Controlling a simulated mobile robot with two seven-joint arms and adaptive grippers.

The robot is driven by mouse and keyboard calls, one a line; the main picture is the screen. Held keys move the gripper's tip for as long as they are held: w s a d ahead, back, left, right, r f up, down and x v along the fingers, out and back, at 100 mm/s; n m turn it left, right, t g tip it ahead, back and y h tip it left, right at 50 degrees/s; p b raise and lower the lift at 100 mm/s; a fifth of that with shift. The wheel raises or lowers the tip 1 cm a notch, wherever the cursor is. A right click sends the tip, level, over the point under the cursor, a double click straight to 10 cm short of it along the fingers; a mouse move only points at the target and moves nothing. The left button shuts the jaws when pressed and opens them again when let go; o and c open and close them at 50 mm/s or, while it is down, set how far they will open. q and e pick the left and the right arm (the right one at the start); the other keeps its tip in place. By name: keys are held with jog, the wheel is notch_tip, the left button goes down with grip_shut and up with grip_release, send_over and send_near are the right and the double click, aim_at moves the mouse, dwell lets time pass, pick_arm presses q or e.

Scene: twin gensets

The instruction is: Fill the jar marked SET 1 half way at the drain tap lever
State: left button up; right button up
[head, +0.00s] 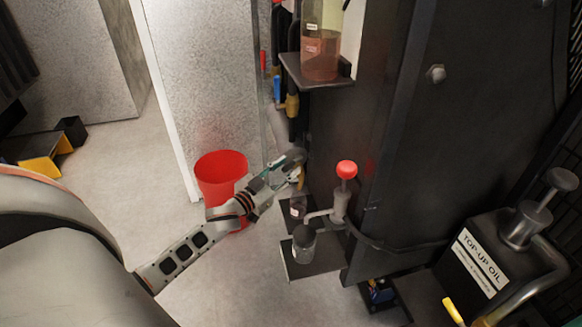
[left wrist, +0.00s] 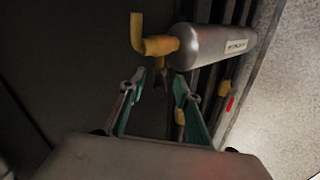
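My left gripper (head: 288,163) reaches in from the left to the dark cabinet's side. In the left wrist view the gripper (left wrist: 157,82) is open, its two teal-padded fingers apart. Just beyond its tips are a yellow elbow (left wrist: 150,44) and a grey labelled cylinder (left wrist: 212,46). A small yellow part also shows beside the gripper in the head view; I cannot tell if it is the tap lever. A grey-lidded jar (head: 304,246) stands on a low dark plate under a red-knobbed pump's spout. A second small jar (head: 298,206) stands behind it. I cannot read SET 1 on either.
The red-knobbed pump (head: 346,172) stands close right of the gripper. A red bucket (head: 218,168) stands behind my left arm. A bottle with reddish liquid (head: 320,55) is on a shelf above. A TOP-UP OIL can (head: 488,262) is at the right.

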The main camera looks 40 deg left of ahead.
pick_arm(q)
jog(key=shift+w, duration=0.9)
grip_shut()
